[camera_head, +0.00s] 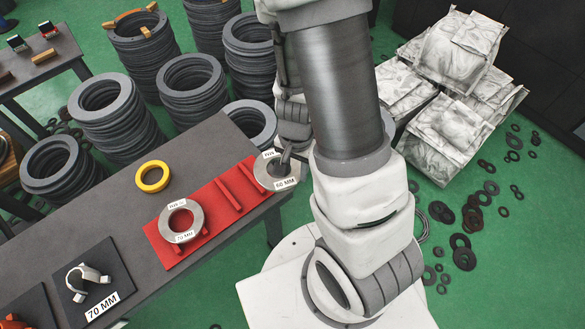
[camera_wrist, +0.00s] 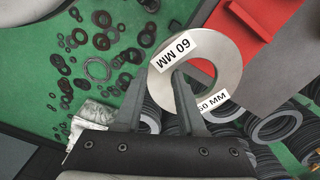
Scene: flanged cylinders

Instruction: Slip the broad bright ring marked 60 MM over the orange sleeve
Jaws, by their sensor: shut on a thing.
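The broad bright metal ring marked 60 MM (camera_head: 268,169) is held in my gripper (camera_head: 287,158), off the right end of the dark table. In the wrist view the ring (camera_wrist: 226,48) shows its flat face and two 60 MM labels. My gripper (camera_wrist: 160,78) is shut on the ring's rim, with one finger reaching over its face to the hole. An orange part (camera_head: 13,323), perhaps the orange sleeve, is cut off at the bottom left corner of the head view; its shape cannot be told.
A ring marked 70 MM (camera_head: 184,234) lies on a red rack (camera_head: 166,252). A yellow ring (camera_head: 152,176) lies behind it on the table (camera_head: 110,222). A pale pronged piece (camera_head: 84,280) sits on a dark plate labelled 70 MM. Stacks of dark rings (camera_head: 115,118) stand behind the table.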

